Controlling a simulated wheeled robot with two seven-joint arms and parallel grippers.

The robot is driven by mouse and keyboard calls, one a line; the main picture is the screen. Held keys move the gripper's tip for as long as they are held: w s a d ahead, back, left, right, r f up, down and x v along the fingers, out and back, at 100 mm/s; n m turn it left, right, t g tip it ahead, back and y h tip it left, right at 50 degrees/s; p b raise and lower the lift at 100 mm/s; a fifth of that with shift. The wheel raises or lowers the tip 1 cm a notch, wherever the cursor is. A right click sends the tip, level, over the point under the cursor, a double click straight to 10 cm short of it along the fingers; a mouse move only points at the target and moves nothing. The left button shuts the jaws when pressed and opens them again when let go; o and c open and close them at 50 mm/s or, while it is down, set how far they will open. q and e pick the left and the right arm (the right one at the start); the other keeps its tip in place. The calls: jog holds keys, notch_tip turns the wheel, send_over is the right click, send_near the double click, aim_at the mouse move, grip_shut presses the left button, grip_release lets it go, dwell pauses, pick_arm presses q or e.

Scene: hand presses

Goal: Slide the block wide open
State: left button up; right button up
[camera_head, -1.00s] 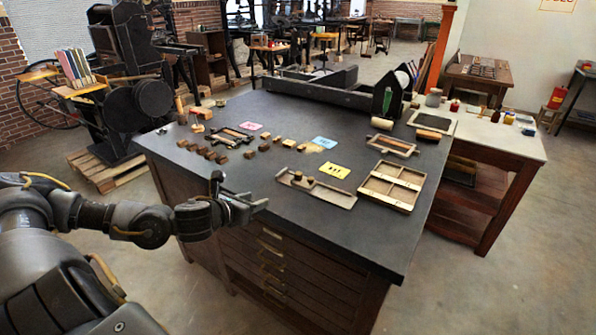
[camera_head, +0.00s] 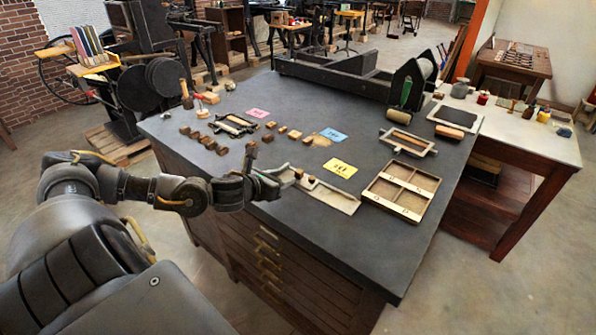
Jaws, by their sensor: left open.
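A shallow grey metal tray like a composing stick (camera_head: 338,199) lies on the dark table top near its front edge. Two small brown pieces stand at its left part: one block (camera_head: 298,173) at the far side and another block (camera_head: 311,180) just right of it. My left gripper (camera_head: 283,178) comes in from the left and is open, with its fingertips pointing right. It covers the tray's left end in the picture, close to the left block; I cannot tell whether it touches. My right gripper is not in view.
A wooden compartment tray (camera_head: 402,190) lies right of the stick. A yellow card (camera_head: 340,168) lies behind it, with a blue card (camera_head: 333,135) farther back. Several small wooden blocks and frames lie behind and left. A long black press bed (camera_head: 340,80) fills the back edge.

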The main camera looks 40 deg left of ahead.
aim_at(297, 173)
pick_arm(q)
jog(key=p+x, duration=0.1)
jog(key=x, duration=0.5)
jog(key=shift+w+d, duration=0.1)
jog(key=shift+w, duration=0.2)
jog(key=shift+w+f+p, duration=0.2)
jog(key=shift+w+p, duration=0.1)
jog(key=shift+p, duration=0.05)
jog(key=shift+w+f, duration=0.1)
jog(key=shift+w, duration=0.1)
jog(key=shift+w+f, duration=0.15)
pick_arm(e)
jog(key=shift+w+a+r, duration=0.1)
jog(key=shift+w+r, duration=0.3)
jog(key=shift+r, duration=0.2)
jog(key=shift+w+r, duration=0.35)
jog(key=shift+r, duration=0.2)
pick_arm(q)
jog(key=shift+c, duration=0.2)
grip_shut()
